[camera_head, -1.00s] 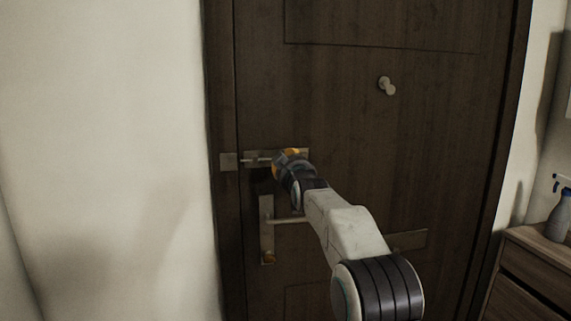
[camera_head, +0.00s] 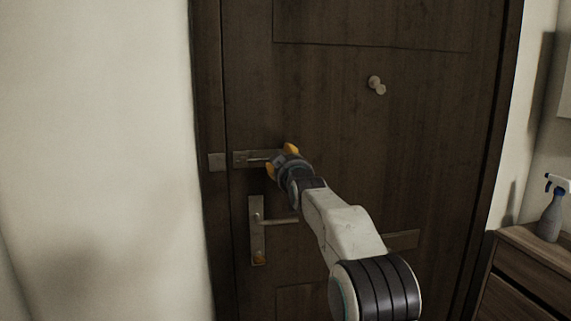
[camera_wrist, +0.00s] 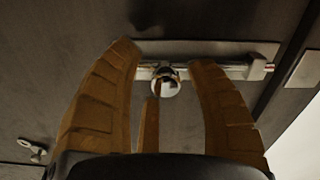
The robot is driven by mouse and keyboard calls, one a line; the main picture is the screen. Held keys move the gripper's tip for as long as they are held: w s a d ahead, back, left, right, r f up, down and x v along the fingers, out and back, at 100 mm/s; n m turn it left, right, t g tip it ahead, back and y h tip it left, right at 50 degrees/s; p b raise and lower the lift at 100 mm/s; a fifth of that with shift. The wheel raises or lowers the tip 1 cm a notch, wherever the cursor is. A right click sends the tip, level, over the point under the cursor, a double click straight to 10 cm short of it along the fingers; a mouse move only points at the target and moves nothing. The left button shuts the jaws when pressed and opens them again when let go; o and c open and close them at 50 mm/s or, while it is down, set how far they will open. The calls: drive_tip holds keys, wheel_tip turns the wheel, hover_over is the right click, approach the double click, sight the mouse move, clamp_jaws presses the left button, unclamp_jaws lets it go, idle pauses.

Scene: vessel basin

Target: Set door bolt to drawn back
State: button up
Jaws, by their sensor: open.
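The door bolt (camera_head: 257,159) is a metal rod on a plate on the dark door, left of my gripper. In the wrist view the bolt's round knob (camera_wrist: 165,84) sits between my fingers, and the rod's tip (camera_wrist: 268,67) ends just past its plate. A gap separates the tip from the keeper plate (camera_wrist: 306,69), which also shows on the frame (camera_head: 216,162). My gripper (camera_head: 280,160) is open, its yellow fingers at either side of the knob. Whether a finger touches the knob is unclear. The gripper hides the plate's right end in the head view.
A lever handle (camera_head: 278,220) on a tall plate sits below the bolt. A round knob (camera_head: 376,85) is higher on the door. A wooden cabinet (camera_head: 525,265) with a spray bottle (camera_head: 551,210) stands at right. A pale wall (camera_head: 95,150) is at left.

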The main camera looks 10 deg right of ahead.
drive_tip(key=shift+s, duration=0.1)
drive_tip(key=s, duration=1.1)
drive_tip(key=shift+s, duration=0.4)
